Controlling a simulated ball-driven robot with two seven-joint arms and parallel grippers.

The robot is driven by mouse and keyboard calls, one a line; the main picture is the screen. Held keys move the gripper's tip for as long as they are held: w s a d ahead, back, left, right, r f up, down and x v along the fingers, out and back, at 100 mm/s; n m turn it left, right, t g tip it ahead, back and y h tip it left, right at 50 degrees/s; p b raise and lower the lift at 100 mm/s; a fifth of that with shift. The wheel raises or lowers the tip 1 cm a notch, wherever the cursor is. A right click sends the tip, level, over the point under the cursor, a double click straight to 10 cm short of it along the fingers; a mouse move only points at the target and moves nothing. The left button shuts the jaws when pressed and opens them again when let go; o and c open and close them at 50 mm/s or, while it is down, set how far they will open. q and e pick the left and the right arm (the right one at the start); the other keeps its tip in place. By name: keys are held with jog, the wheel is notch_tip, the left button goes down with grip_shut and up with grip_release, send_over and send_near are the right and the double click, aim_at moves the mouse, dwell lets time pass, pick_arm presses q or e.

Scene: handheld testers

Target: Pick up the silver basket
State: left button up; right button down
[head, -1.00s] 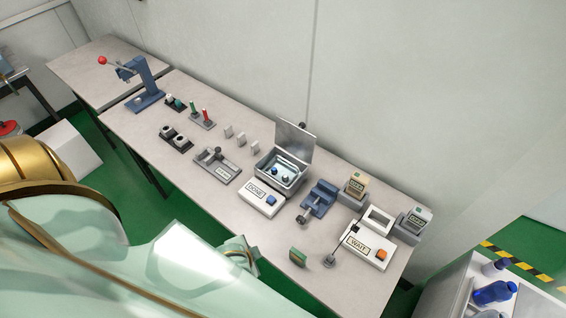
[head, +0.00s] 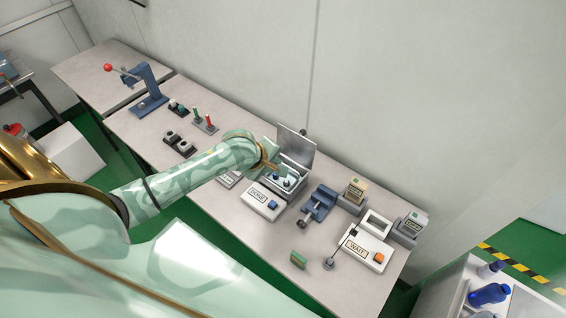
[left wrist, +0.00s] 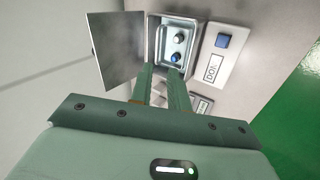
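The silver basket (head: 293,184) sits inside an open grey metal box (head: 301,168) with its lid raised against the back. Two small round knobs, one dark and one blue, show within it; the left wrist view shows the basket (left wrist: 164,47) too. My left gripper (head: 276,168) is over the left side of the box. In the left wrist view its two fingers (left wrist: 162,70) are apart, with nothing between them, pointing at the near end of the basket. Whether they touch the basket cannot be told. My right gripper is not in view.
A white DONE panel (head: 258,196) with a blue button stands in front of the box, also in the left wrist view (left wrist: 216,62). A blue vise (head: 319,203) is right of it, then a WAIT panel (head: 360,250). The near table middle is mostly bare.

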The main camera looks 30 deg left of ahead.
pick_arm(q)
jog(key=w+a+n, duration=0.1)
jog(key=n, duration=0.1)
jog(key=b, duration=0.5)
send_near(291, 169)
jog(key=x, duration=0.2)
jog(key=b+x, duration=0.4)
jog(key=x, duration=0.2)
jog(key=shift+a+f, duration=0.1)
jog(key=shift+f, duration=0.15)
jog(key=shift+r, duration=0.15)
grip_shut()
